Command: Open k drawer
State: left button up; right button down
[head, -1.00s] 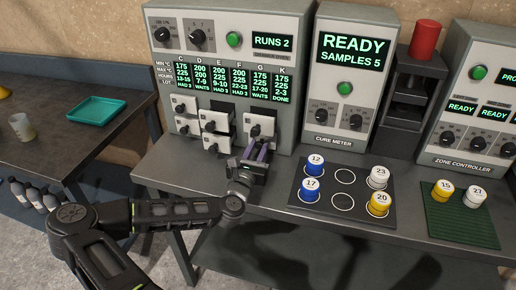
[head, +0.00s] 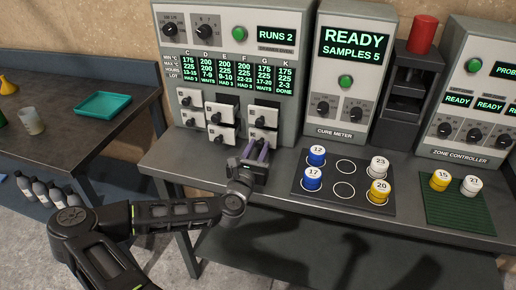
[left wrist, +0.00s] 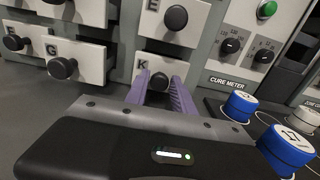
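The K drawer (left wrist: 160,64) has a white face, a "K" label and a round dark knob (left wrist: 158,80). It is the lower right drawer of the cabinet. My left gripper (left wrist: 160,84) has its two purple fingers apart, one on each side of the knob, with a visible gap around it. In the head view my left gripper (head: 257,152) is in front of the cabinet's lower right drawers and partly hides the K drawer. The K drawer looks closed, though its lower part is hidden. My right gripper is not in view.
Other drawers, such as G (left wrist: 64,62) and E (left wrist: 172,20), sit close to the left and above. A dark mat (head: 329,204) with blue, white and yellow containers lies to the right. The cure meter (head: 349,80) stands behind it. A teal tray (head: 103,107) is on the left table.

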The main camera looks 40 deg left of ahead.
pick_arm(q)
jog(key=o, duration=0.3)
jog(key=b+v, duration=0.1)
jog(key=v, duration=0.7)
jog(key=shift+f, duration=0.1)
dwell(0.5)
